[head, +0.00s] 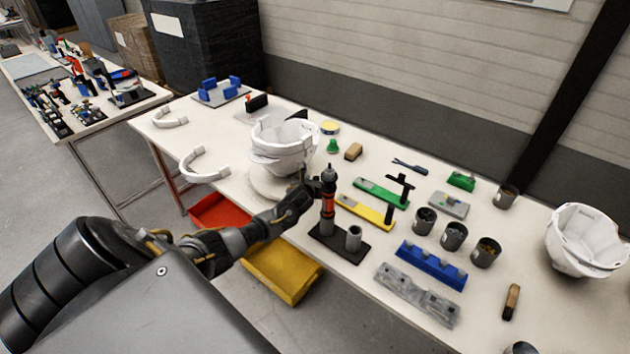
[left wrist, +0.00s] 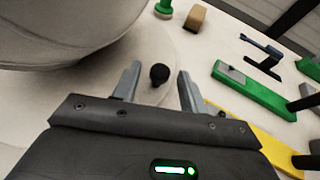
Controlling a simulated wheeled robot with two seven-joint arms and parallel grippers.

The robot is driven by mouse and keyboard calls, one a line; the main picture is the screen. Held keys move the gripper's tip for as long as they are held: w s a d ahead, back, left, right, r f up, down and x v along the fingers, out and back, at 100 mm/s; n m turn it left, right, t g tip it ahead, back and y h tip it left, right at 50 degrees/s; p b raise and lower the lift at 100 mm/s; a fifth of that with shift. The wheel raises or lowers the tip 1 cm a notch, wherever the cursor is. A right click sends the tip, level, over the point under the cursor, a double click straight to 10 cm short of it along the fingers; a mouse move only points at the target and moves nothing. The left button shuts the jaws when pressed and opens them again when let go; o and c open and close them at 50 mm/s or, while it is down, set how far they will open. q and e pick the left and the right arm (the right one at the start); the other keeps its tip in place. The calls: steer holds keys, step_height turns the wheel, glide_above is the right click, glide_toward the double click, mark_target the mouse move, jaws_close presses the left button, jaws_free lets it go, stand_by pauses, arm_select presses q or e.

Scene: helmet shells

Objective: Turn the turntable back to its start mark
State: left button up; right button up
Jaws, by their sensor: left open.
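The turntable (head: 262,184) is a pale round disc near the table's front edge, with a white helmet shell (head: 280,150) on it. In the left wrist view the shell (left wrist: 70,30) fills the upper left, above the pale disc (left wrist: 125,52). A black knob (left wrist: 159,74) stands up near the disc's edge. My left gripper (left wrist: 158,82) is open, with one finger on each side of the knob and visible gaps to both. In the head view my left gripper (head: 308,188) reaches the turntable's right side. I cannot make out a start mark. My right gripper is not in view.
A red-and-black tool (head: 328,200) stands upright on a dark base (head: 335,243), close right of my left gripper. Green (head: 375,190) and yellow (head: 362,209) fixtures and several cups lie farther right. Another white shell (head: 585,240) sits at far right. Red and yellow bins (head: 285,278) are below the front edge.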

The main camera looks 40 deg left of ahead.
arm_select(q)
steer(key=shift+w+f, duration=0.1)
steer(key=shift+w, duration=0.15)
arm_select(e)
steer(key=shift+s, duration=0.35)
arm_select(q)
steer(key=shift+c, duration=0.4)
steer(key=shift+a, duration=0.1)
jaws_close()
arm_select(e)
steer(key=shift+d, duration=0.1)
arm_select(q)
steer(key=shift+s, duration=0.1)
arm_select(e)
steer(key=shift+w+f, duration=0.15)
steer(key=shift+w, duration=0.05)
